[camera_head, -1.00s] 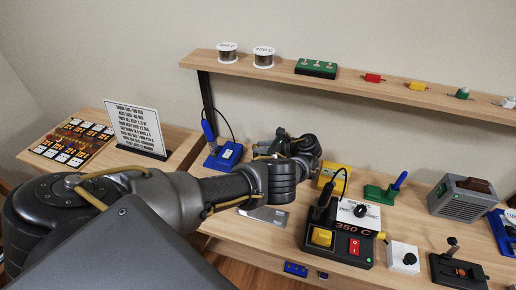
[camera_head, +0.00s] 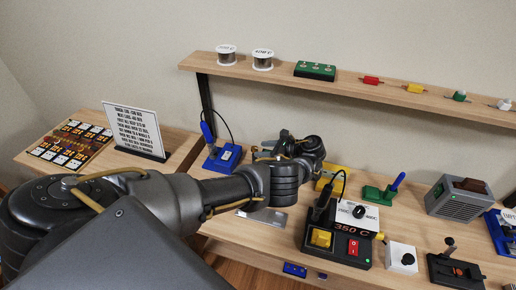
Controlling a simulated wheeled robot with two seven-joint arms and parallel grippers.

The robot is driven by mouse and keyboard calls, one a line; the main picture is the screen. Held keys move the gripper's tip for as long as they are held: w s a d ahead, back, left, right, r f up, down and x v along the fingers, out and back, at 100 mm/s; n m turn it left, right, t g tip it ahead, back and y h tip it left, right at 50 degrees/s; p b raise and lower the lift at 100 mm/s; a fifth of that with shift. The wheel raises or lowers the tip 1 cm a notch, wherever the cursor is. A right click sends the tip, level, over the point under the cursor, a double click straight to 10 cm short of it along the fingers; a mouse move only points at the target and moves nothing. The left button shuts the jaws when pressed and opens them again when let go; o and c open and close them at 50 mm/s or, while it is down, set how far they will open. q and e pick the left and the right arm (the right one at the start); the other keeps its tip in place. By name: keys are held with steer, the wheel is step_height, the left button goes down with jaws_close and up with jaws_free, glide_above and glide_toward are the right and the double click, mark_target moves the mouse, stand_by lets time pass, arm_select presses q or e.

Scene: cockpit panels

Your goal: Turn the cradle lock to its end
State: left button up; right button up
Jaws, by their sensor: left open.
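A blue cradle (camera_head: 223,158) with a blue-handled iron (camera_head: 207,134) standing in it sits at the back left of the workbench. My left gripper (camera_head: 262,152) is open and reaches over the bench just right of this cradle, its fingers pointing left. I see no contact between them, and nothing is between the fingers. A green stand (camera_head: 372,194) with a blue handle (camera_head: 398,180) stands further right. I cannot make out which part is the cradle lock; my arm hides some of the bench. My right gripper is not in view.
A soldering station (camera_head: 338,240) reading 350 C stands in the middle, with a yellow block (camera_head: 333,176) behind it. A white knob box (camera_head: 401,257) and a black lever box (camera_head: 455,271) stand right. A shelf (camera_head: 345,82) runs above. A sign (camera_head: 136,131) stands left.

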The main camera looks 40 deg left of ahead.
arm_select(q)
steer(key=v, duration=0.8)
steer(key=shift+d, duration=0.2)
